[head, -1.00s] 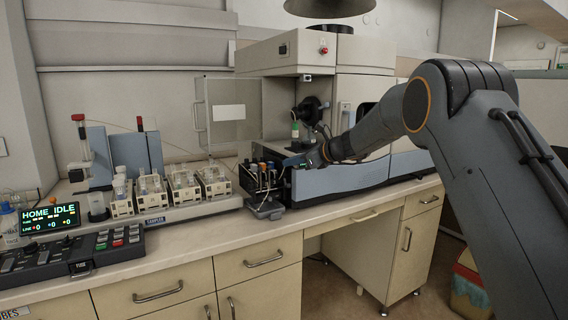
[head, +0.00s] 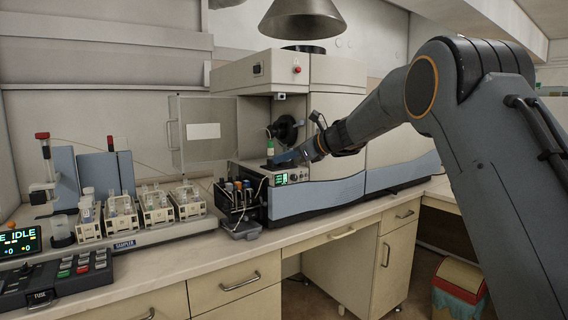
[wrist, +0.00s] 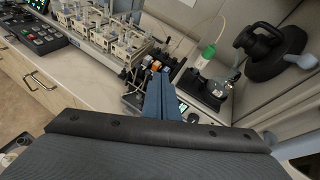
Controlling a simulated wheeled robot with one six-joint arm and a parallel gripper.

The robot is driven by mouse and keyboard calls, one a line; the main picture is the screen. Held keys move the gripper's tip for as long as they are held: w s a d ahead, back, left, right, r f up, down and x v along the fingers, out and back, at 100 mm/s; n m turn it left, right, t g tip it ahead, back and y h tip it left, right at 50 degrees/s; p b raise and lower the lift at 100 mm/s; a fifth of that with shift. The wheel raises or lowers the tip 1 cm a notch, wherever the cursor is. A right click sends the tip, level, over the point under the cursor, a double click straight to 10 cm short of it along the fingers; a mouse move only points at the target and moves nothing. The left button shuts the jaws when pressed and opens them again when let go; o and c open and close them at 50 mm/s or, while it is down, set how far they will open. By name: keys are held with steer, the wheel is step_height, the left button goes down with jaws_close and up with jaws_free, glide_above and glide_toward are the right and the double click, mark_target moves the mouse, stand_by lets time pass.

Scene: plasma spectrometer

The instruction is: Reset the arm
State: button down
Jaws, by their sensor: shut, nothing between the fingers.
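My arm reaches in from the right in the head view. My gripper (head: 286,159) is in front of the spectrometer's open bay, close to the small green display on its front. In the wrist view my blue gripper fingers (wrist: 160,95) lie together with nothing between them. They point toward the dark vial rack and the bench beyond. A green-capped bottle (wrist: 208,52) stands beyond the fingers to the right; it also shows in the head view (head: 270,146), just behind the gripper.
The spectrometer (head: 340,100) has its clear door (head: 203,135) swung open to the left. Sampler racks (head: 155,207) and a button panel (head: 60,275) fill the left. A hood (head: 302,20) hangs above.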

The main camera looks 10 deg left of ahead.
steer(key=s+d+f+n+g+h, duration=0.25)
steer(key=s+d+f+n, duration=0.25)
steer(key=s+d+f, duration=0.5)
steer(key=s+d+f+n+g+h, duration=0.1)
steer(key=s+d+f+n+h, duration=0.4)
steer(key=s+f, duration=0.5)
steer(key=s+d+f+n+g+h, duration=0.1)
steer(key=s+d+f+n, duration=0.2)
steer(key=s, duration=0.7)
steer(key=s+d+f+n+g+h, duration=0.1)
steer(key=s+d+f+n+h, duration=0.1)
steer(key=s+d, duration=0.4)
steer(key=s+d+f+n+g+h, duration=0.1)
steer(key=s+d+f+n, duration=0.3)
steer(key=s, duration=0.9)
steer(key=shift+s+d+f+n, duration=0.3)
steer(key=shift+d+n, duration=0.55)
steer(key=shift+n, duration=0.35)
